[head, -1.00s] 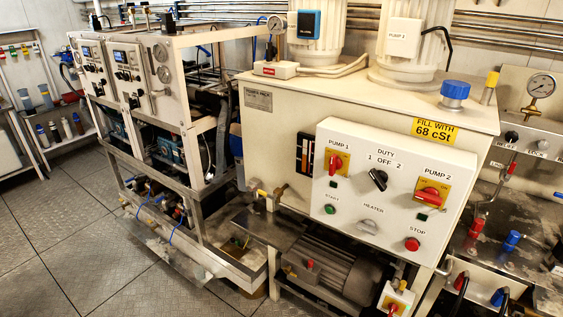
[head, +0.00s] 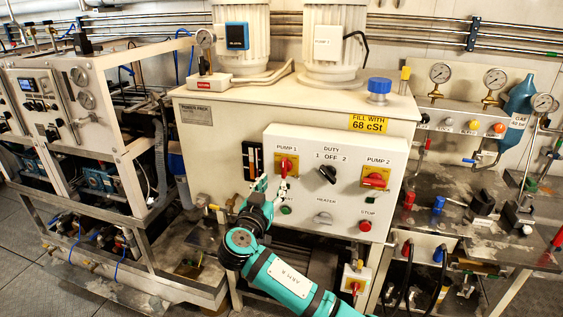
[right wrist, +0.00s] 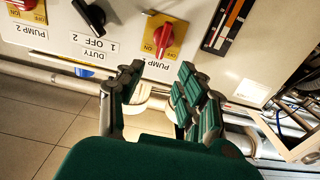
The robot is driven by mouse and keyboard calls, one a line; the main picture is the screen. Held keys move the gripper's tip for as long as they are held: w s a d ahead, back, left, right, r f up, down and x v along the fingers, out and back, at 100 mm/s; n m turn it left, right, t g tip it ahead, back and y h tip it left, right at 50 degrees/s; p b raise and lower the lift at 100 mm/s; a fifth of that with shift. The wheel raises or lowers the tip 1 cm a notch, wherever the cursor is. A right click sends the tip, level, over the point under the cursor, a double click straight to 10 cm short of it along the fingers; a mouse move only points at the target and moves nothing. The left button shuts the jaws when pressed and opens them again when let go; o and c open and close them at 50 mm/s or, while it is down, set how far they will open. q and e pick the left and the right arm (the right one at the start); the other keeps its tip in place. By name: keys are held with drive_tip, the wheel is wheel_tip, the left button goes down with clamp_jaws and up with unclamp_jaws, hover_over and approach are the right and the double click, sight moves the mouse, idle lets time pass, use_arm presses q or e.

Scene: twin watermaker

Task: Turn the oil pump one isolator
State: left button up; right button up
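The pump 1 isolator (head: 286,164) is a red rotary handle on a yellow plate at the upper left of the white control panel (head: 340,148). My right gripper (head: 271,184) is just below and left of it in the head view. In the right wrist view the panel appears upside down. There the red handle (right wrist: 163,36) lies ahead of my gripper (right wrist: 162,68), roughly between the two spread fingers. The fingers are open and empty, and appear apart from the handle. My left gripper is out of view.
The black duty switch (head: 327,174) and pump 2 isolator (head: 376,178) sit to the right. A green start button (head: 285,210) is below, close to my arm. A black-framed gauge strip (head: 253,161) is just left. Gauges and valves stand on the right bench.

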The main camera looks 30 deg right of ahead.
sight(283, 166)
drive_tip(key=p+x, duration=0.3)
drive_tip(key=x, duration=0.7)
drive_tip(key=shift+a+r, duration=0.1)
drive_tip(key=shift+w+d, duration=0.4)
drive_tip(key=shift+w, duration=0.05)
clamp_jaws()
